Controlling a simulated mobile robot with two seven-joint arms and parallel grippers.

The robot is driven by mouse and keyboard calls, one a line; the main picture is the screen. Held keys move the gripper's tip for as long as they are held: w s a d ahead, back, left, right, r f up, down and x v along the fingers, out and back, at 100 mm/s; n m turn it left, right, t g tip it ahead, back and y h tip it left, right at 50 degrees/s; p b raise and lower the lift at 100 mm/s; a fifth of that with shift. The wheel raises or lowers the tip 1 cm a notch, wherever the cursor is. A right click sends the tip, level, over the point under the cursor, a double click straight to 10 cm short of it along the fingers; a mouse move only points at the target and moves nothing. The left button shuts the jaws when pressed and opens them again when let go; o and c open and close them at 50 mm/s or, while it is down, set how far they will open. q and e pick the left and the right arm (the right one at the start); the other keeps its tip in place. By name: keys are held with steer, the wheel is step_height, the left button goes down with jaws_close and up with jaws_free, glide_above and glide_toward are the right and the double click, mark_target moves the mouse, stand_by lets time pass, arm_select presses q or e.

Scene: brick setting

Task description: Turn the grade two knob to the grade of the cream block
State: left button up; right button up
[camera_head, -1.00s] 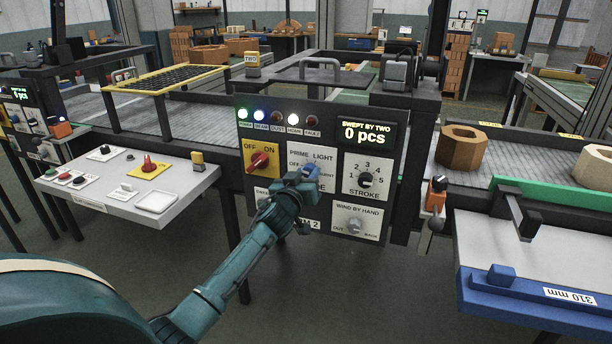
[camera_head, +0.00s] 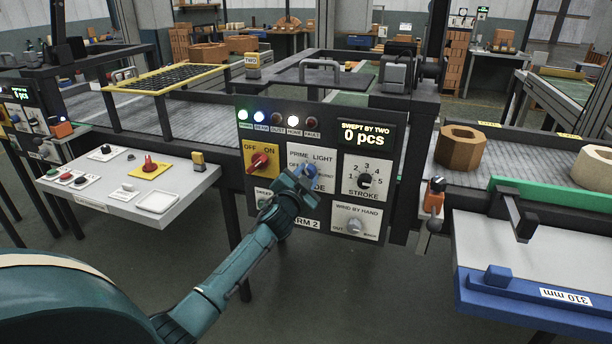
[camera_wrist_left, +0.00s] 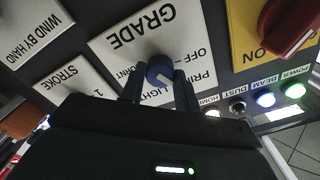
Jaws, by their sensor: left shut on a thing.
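The blue grade two knob (camera_head: 310,170) sits on a white plate marked PRIME, LIGHT and OFF on the dark machine front. My left gripper (camera_head: 299,182) is at the knob and partly covers its plate. In the left wrist view, which is upside down, the knob (camera_wrist_left: 160,69) shows between the fingers of my left gripper (camera_wrist_left: 159,88), shut on it. A white mark shows on the knob, but its exact setting is hard to read. The cream block (camera_head: 597,167) is at the right edge, partly cut off. My right gripper is not in view.
A red knob (camera_head: 259,162), the stroke dial (camera_head: 366,180) and the wind knob (camera_head: 355,226) surround the grade plate. A brown block (camera_head: 460,148) stands on the right conveyor. A blue stop bar marked 310 mm (camera_head: 520,300) is at the lower right.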

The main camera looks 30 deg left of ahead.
arm_select(q)
steer(key=m, duration=0.5)
steer(key=shift+m, duration=0.3)
steer(key=m+p, duration=0.1)
steer(key=m, duration=0.4)
steer(key=shift+m, duration=0.4)
steer(key=o, duration=1)
steer(key=shift+c, duration=0.2)
steer(key=v, duration=1.3)
steer(key=shift+s+d, duration=0.1)
